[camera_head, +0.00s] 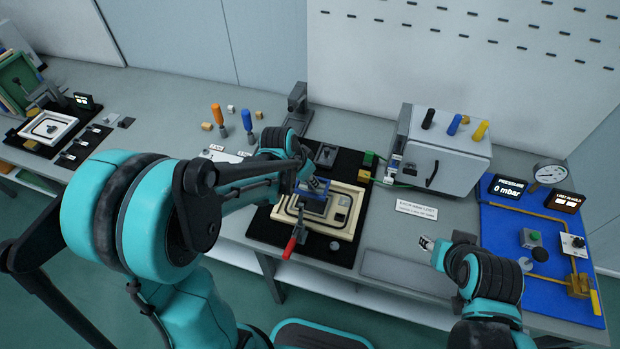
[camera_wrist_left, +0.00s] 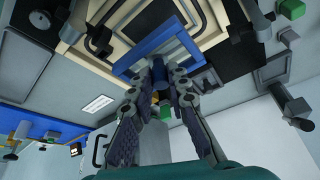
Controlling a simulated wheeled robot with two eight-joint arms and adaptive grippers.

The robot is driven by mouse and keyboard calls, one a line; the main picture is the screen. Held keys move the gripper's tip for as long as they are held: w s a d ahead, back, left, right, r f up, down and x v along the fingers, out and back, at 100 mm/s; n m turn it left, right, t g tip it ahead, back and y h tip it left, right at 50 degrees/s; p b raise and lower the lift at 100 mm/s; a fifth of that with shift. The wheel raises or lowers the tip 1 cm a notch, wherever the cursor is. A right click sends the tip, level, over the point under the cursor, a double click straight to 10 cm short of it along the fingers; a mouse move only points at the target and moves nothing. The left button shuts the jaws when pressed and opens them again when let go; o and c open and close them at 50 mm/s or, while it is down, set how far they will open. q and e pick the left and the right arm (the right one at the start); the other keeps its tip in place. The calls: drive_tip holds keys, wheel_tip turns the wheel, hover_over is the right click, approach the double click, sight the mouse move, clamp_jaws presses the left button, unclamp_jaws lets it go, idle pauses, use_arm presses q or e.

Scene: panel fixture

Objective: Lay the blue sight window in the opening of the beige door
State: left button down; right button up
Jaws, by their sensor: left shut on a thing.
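The blue sight window (camera_head: 314,193) is a small blue frame with a blue grip on it. My left gripper (camera_wrist_left: 160,80) is shut on that grip. In the head view it comes in from the left, over the beige door, with its fingers partly hidden by the wrist. The beige door (camera_head: 342,231) lies flat on a black mat, and the window is over its middle. In the left wrist view the blue window (camera_wrist_left: 190,42) overlaps the beige door (camera_wrist_left: 120,45); whether they touch I cannot tell. My right gripper (camera_head: 427,243) is far right of the door; its fingers are too small to read.
A red-handled clamp (camera_head: 291,243) stands at the door's near left edge. A grey cabinet (camera_head: 445,150) with coloured knobs is behind right. A blue panel (camera_head: 510,235) with gauges lies far right. Orange and blue screwdrivers (camera_head: 218,115) stand back left. A bare grey plate (camera_head: 400,275) lies right of the mat.

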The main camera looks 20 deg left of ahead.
sight(309, 190)
use_arm(q)
drive_tip(key=shift+f, duration=0.1)
drive_tip(key=shift+f+b, duration=2.55)
drive_tip(key=shift+f, duration=0.25)
drive_tip(key=shift+f+b, duration=1.1)
drive_tip(key=shift+f, duration=0.05)
drive_tip(key=c, duration=1.4)
unclamp_jaws()
drive_tip(key=shift+r, duration=0.15)
drive_tip(key=v, duration=1.2)
